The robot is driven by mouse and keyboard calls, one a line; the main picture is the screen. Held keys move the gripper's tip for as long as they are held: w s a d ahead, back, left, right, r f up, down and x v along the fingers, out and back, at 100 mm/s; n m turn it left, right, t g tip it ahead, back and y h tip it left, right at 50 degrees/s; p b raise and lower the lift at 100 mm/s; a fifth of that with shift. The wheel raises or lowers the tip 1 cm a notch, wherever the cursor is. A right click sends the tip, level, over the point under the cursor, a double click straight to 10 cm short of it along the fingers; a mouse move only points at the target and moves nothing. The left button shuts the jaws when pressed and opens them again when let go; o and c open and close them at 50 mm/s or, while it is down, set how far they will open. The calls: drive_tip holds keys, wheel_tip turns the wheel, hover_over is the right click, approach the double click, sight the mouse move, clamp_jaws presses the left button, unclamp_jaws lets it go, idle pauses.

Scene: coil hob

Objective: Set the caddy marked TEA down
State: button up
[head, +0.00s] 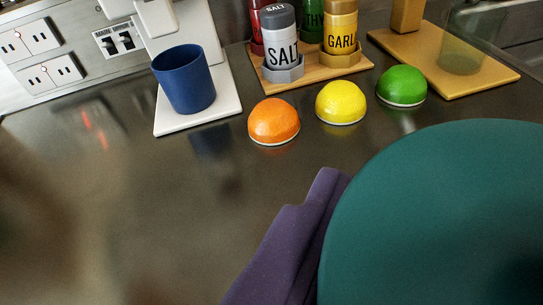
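A large teal rounded thing (440,215) fills the lower right, very close to the camera and cut off by the frame. No TEA lettering shows on it, so I cannot tell for sure that it is the caddy. A purple angular piece (285,255) lies against its left edge and is partly hidden behind it. This piece may be a finger of my gripper, but I cannot tell. No pair of fingertips shows, and any grip on the teal thing is hidden.
A blue cup (185,80) stands on a white base at the back left. Orange (274,121), yellow (341,102) and green (402,86) domes sit in a row. Behind them are a spice board (345,67) with jars and a wooden board (485,77). The dark counter (150,200) at left is clear, with a brown blur at its edge.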

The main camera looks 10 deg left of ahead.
sight(378, 213)
drive_tip(key=w+a, duration=0.2)
drive_tip(key=w, duration=0.1)
drive_tip(key=shift+w+a+f, duration=0.1)
drive_tip(key=shift+f, duration=0.05)
drive_tip(key=shift+f+b, duration=0.8)
drive_tip(key=shift+f, duration=0.9)
drive_tip(key=shift+f, duration=0.2)
drive_tip(key=o, duration=1.8)
drive_tip(key=shift+c, duration=0.2)
drive_tip(key=shift+r, duration=0.25)
drive_tip(key=p+v, duration=0.2)
drive_tip(key=v, duration=1)
drive_tip(key=shift+f, duration=0.1)
